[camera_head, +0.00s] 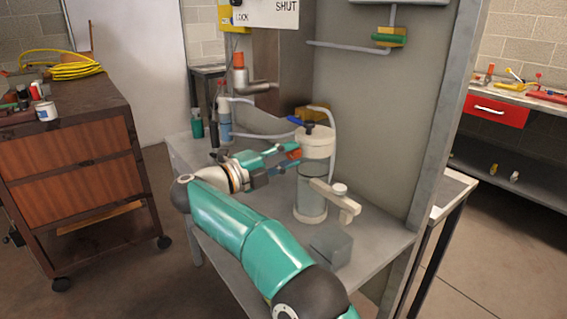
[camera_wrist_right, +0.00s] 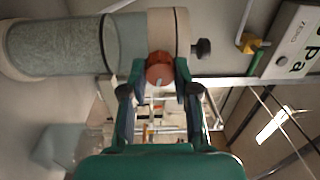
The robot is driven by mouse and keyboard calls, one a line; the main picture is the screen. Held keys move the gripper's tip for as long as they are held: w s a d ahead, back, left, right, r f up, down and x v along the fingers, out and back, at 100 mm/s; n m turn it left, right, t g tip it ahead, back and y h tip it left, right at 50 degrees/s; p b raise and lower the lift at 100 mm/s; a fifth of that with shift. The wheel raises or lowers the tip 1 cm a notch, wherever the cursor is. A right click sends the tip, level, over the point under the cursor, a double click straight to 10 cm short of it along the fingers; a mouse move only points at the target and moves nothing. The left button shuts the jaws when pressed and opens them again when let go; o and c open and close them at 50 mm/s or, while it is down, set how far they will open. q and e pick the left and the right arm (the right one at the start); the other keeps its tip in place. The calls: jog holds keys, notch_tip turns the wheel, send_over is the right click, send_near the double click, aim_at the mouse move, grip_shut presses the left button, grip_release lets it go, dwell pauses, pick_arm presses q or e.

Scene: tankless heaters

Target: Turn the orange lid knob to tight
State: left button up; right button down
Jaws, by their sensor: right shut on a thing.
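The orange lid knob (camera_wrist_right: 160,69) is on the side of a canister's pale lid section. In the head view the knob (camera_head: 294,154) shows only as a small orange patch between my fingers. The canister (camera_head: 312,190) stands upright on the grey bench and has a cream lid (camera_head: 318,140) with a dark knob on top. My right gripper (camera_head: 295,156) reaches it from the left and is shut on the orange knob. In the right wrist view the gripper's two fingers (camera_wrist_right: 160,82) sit on either side of the knob. My left gripper is not in view.
A cream side arm (camera_head: 335,199) juts from the canister toward the front. A grey box (camera_head: 331,244) sits near the bench's front edge. Bottles (camera_head: 223,120) stand at the back left, and a grey panel (camera_head: 385,110) rises behind the canister. A wooden cabinet (camera_head: 75,165) stands left.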

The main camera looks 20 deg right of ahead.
jog(key=shift+s+d+f+m, duration=0.1)
jog(key=shift+d+f+m, duration=0.15)
jog(key=shift+m, duration=0.45)
jog(key=c, duration=0.9)
grip_release()
jog(key=shift+o, duration=0.2)
jog(key=shift+a+r, duration=0.1)
jog(key=shift+s+a, duration=0.1)
jog(key=shift+a, duration=0.45)
jog(key=v, duration=0.6)
jog(key=shift+a, duration=0.2)
